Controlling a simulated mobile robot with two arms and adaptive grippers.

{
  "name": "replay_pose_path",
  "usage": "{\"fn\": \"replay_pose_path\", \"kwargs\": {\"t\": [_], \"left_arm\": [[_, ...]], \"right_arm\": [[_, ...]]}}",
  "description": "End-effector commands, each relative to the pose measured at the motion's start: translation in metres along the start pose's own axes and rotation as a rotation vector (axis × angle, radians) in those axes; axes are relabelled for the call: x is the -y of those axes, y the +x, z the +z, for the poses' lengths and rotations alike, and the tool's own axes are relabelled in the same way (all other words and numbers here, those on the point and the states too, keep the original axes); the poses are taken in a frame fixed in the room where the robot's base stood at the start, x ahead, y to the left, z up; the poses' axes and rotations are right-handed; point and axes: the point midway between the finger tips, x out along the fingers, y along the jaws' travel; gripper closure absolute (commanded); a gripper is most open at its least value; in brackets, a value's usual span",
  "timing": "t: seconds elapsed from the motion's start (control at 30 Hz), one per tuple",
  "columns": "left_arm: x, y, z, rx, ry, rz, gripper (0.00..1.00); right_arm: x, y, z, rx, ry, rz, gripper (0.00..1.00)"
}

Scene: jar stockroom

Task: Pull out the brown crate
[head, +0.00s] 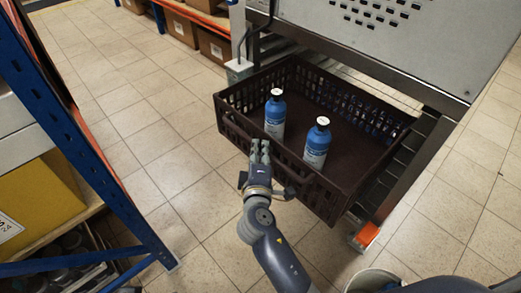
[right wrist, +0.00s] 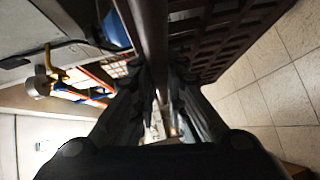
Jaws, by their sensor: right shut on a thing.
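The brown crate (head: 342,145) sits on a roller rack under a grey machine and sticks out from it toward the left. Two blue bottles with white caps, one (head: 275,117) near the crate's front left and one (head: 317,146) near its front, stand upright inside. My right gripper (head: 259,150) is shut on the crate's front rim. In the right wrist view the dark rim (right wrist: 152,40) runs between the fingers (right wrist: 160,90), and the crate's lattice wall (right wrist: 225,40) is beside them. My left gripper is not in view.
A blue-posted shelf (head: 90,150) with a yellow box (head: 40,205) stands at the left. The grey machine (head: 400,40) is above the crate's back. Cardboard boxes (head: 180,28) sit on a far shelf. The tiled floor (head: 140,130) left of the crate is clear.

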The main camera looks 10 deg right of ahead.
Motion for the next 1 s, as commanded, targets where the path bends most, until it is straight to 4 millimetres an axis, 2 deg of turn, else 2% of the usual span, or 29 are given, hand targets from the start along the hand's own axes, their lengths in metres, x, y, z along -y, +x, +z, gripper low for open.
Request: {"fn": "replay_pose_path", "kwargs": {"t": [0.03,0.07,0.1,0.13,0.17,0.57,0.67,1.0], "left_arm": [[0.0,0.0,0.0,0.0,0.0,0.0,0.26],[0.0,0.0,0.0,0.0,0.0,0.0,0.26],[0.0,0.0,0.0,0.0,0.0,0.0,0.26],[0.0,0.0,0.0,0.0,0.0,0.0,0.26],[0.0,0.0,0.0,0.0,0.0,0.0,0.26],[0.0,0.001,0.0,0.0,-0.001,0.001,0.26],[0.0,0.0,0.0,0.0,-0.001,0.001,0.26],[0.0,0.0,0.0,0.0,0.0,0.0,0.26]], "right_arm": [[0.001,0.0,-0.001,-0.002,0.0,-0.003,1.0],[0.001,0.0,-0.001,-0.002,0.0,-0.003,0.85],[0.001,0.0,-0.001,-0.002,0.0,-0.003,0.76],[0.001,0.0,-0.001,-0.002,0.0,-0.002,0.69],[0.001,0.0,0.0,-0.001,0.0,-0.002,0.67],[0.001,-0.005,0.0,-0.001,0.0,-0.002,0.67],[0.002,-0.018,0.0,-0.001,0.0,-0.003,0.67],[0.002,-0.089,0.0,-0.001,-0.001,-0.005,0.67]]}}
